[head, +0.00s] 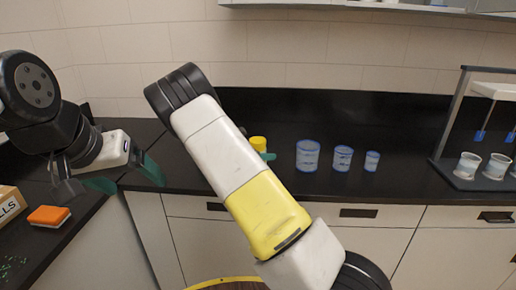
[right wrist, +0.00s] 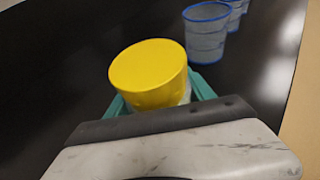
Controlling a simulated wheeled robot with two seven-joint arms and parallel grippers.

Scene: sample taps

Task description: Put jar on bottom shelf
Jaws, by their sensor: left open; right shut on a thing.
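A jar with a yellow lid (head: 258,144) is on or just above the black counter in the head view, its lower part hidden by my right arm. It also shows in the right wrist view (right wrist: 148,75), tilted in that picture. My right gripper (right wrist: 158,98) is shut on the jar, with teal fingers on both sides of it below the lid. My left gripper (head: 127,178) is open and empty at the left, over the counter corner. The underside and edge of a wall shelf (head: 340,5) show at the top of the head view; which shelf this is, I cannot tell.
Several blue-rimmed clear cups, including a large one (head: 307,156), stand right of the jar. A rack (head: 455,130) with white cups stands at the far right. An orange sponge (head: 49,216) and a labelled box (head: 9,203) lie on the left counter.

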